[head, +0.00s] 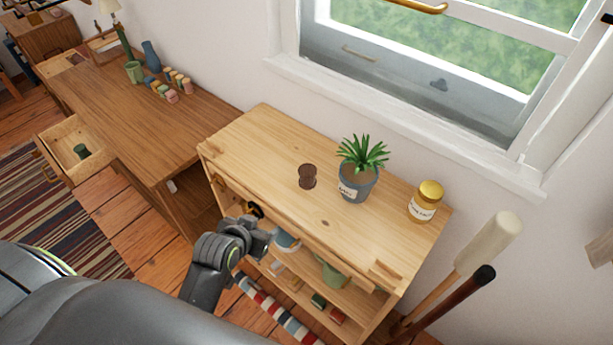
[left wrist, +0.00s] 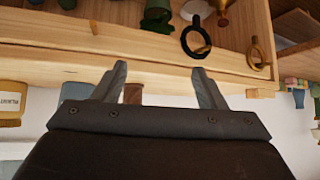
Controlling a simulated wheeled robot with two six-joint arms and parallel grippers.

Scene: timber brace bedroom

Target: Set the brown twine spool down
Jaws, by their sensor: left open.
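The brown twine spool (head: 307,176) stands upright on the light wooden top of the shelf unit (head: 258,134), left of the potted plant. It is clear of any gripper. My left gripper (head: 262,232) is at the front side of the shelf unit, apart from the spool. In the left wrist view my left gripper (left wrist: 160,82) has its two fingers spread with nothing held between them. A small brown part of the spool (left wrist: 132,93) shows beyond the gripper, beside one finger. My right gripper is not in view.
A potted plant (head: 358,182) and a yellow-lidded jar (head: 424,202) stand right of the spool. The left part of the shelf top is bare. Lower shelves hold several items, including a green cup (head: 333,275). A desk (head: 170,125) with an open drawer (head: 75,150) stands left.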

